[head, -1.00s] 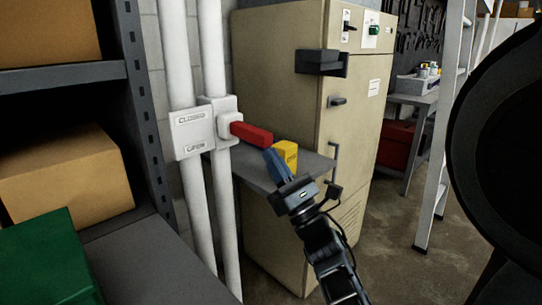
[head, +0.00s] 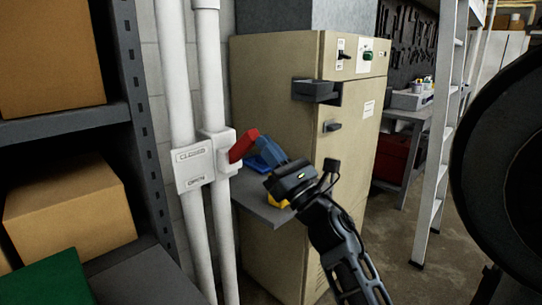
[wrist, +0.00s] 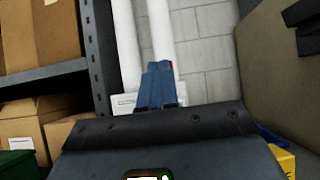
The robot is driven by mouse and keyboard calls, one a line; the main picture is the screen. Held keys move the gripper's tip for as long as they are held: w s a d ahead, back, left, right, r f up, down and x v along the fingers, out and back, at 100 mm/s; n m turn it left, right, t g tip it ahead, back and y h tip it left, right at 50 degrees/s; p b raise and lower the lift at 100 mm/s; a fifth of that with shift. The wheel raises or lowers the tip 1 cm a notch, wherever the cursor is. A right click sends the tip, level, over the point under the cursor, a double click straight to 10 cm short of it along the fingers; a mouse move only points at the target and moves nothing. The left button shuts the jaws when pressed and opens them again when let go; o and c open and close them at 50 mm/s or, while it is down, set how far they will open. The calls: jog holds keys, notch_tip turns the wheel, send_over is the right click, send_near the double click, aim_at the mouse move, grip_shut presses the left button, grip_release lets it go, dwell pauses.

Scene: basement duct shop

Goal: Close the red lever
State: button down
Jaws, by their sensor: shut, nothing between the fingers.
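The red lever (head: 243,145) sticks out from a white valve box on a pipe and tilts up to the right. A plate beside it (head: 193,165) reads CLOSED at the top and OPEN at the bottom. My gripper (head: 261,147) is shut and empty, its blue fingers close by the lever's outer end, at the right of it and slightly lower. I cannot tell whether they touch. In the wrist view, the shut fingers (wrist: 158,72) hide most of the lever; only a red sliver (wrist: 171,64) shows at their right edge.
A beige cabinet (head: 280,100) stands right behind. A rack with cardboard boxes (head: 70,215) stands at the left.

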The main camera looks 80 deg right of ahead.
jog(key=shift+w+r, duration=0.2)
jog(key=shift+r, duration=0.55)
jog(key=shift+f, duration=0.1)
